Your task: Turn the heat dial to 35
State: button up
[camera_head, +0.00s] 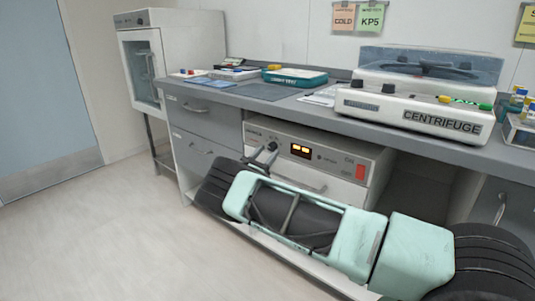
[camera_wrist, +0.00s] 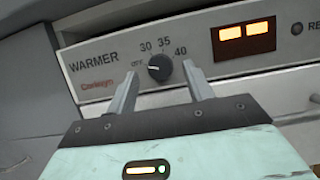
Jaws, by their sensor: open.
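The warmer (camera_head: 335,158) is a pale box under the counter, and its front panel (camera_wrist: 95,62) fills the top of the wrist view. The black round heat dial (camera_wrist: 160,68) has the marks 30, 35 and 40 above it and a small mark, apparently OFF, at its left. A light pointer mark seems to lie on the dial's left side, but it is too small to read surely. My gripper (camera_wrist: 159,74) is open, with one finger on each side of the dial, and no clear contact shows. In the head view my gripper (camera_head: 264,152) is at the warmer's left front.
A lit orange display (camera_wrist: 244,34) is right of the dial. A drawer handle (camera_head: 300,182) runs below the panel. The grey counter (camera_head: 330,108) overhangs the warmer and carries a centrifuge (camera_head: 420,110) and a green tray (camera_head: 295,77). The floor at left is clear.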

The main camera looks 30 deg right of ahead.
jog(key=shift+w+d+r, duration=0.15)
jog(key=shift+d, duration=0.3)
jog(key=c, duration=1)
